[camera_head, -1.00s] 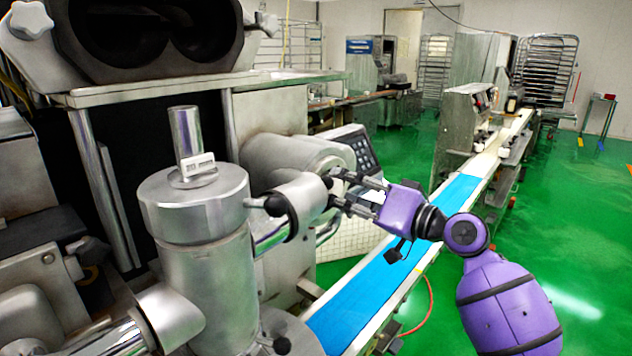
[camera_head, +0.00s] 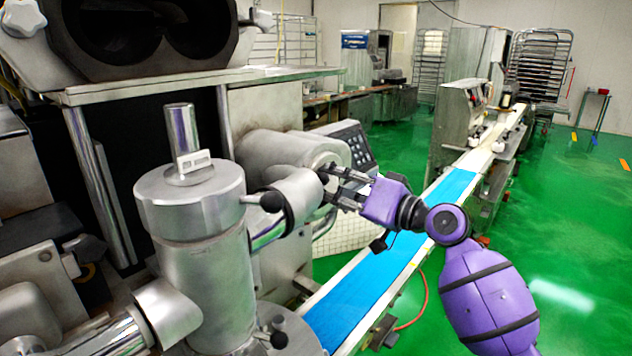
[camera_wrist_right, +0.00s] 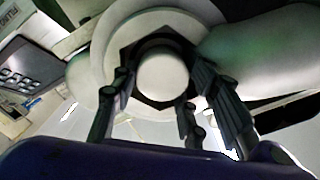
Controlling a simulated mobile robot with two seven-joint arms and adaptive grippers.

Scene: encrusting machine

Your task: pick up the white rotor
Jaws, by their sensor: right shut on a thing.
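The white rotor (camera_wrist_right: 163,75) shows in the right wrist view as a pale round end, set in a dark angular opening in the middle of a round metal collar. My right gripper (camera_wrist_right: 152,88) has its dark fingers on both sides of it and is shut on it. In the head view the same gripper (camera_head: 326,181), purple with dark fingers, reaches to the front of the machine's round metal housing (camera_head: 290,155). The rotor cannot be made out clearly there behind the fingers. My left gripper is not in view.
A metal cylinder (camera_head: 190,205) with a shaft stands left of the gripper. A keypad panel (camera_head: 355,146) is close behind it. A conveyor with a blue belt (camera_head: 375,280) runs below my right arm. Green floor (camera_head: 570,240) is open at the right.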

